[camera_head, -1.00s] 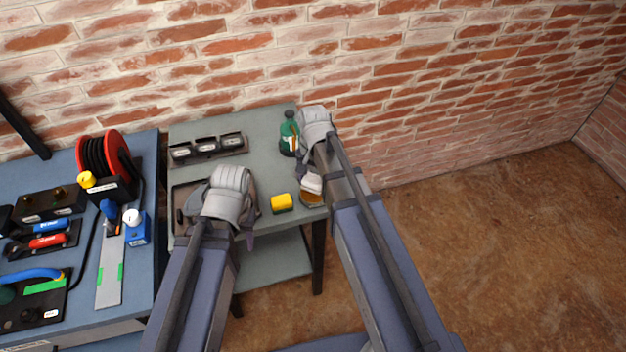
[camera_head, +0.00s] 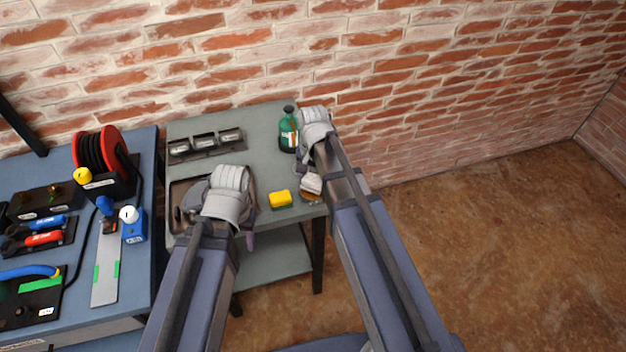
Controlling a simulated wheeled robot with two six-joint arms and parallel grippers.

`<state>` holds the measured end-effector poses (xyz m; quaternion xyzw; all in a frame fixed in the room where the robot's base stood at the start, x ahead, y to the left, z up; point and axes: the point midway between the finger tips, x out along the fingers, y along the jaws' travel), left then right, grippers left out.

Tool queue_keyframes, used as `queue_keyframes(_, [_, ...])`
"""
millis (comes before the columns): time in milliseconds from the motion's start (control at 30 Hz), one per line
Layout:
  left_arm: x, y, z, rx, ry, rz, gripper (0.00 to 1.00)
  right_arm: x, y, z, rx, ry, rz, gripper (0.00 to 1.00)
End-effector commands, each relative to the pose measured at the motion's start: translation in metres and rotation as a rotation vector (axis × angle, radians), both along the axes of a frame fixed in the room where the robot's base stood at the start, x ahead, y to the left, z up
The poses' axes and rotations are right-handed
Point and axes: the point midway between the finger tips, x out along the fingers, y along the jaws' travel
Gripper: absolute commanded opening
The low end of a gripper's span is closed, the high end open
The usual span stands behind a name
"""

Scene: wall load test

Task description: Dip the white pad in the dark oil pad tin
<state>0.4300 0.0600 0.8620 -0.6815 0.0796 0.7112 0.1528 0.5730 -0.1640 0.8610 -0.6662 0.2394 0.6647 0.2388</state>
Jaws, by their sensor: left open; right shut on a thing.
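The white pad (camera_head: 312,183) is at the right edge of the grey side table. My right gripper (camera_head: 304,169) is shut on it, partly hidden by my wrist. The pad is right over the round oil pad tin (camera_head: 309,199), whose brownish inside shows only in part below it. I cannot tell whether the pad touches the oil. My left gripper (camera_head: 249,238) is open at the table's front left, largely hidden by its own wrist, near a dark tray (camera_head: 178,228).
A yellow sponge-like block (camera_head: 281,199) lies left of the tin. A green bottle (camera_head: 289,133) stands behind, close to my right wrist. A blue workbench (camera_head: 75,311) with tools stands at left.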

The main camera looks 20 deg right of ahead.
Motion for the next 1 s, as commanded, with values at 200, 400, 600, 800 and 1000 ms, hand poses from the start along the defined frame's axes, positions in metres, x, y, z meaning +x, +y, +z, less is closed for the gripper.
queue_keyframes(200, [0.0, 0.0, -0.0028, 0.0, 0.0, 0.0, 0.5, 0.0, 0.0, -0.0028, 0.0, 0.0, 0.0, 0.32])
queue_keyframes(400, [0.0, 0.0, -0.0051, 0.0, 0.0, 0.0, 0.5, 0.0, 0.0, -0.0051, 0.0, 0.0, 0.0, 0.32])
queue_keyframes(600, [0.0, 0.0, -0.0073, 0.0, 0.0, 0.0, 0.5, 0.0, 0.0, -0.0074, 0.0, 0.0, 0.0, 0.32])
queue_keyframes(800, [0.0, 0.0, -0.0097, 0.0, 0.0, 0.0, 0.5, 0.0, 0.0, -0.0096, 0.0, 0.0, 0.0, 0.32])
queue_keyframes(1000, [0.0, 0.0, -0.0097, 0.0, 0.0, 0.0, 0.5, 0.0, 0.0, -0.0097, 0.0, 0.0, 0.0, 0.32])
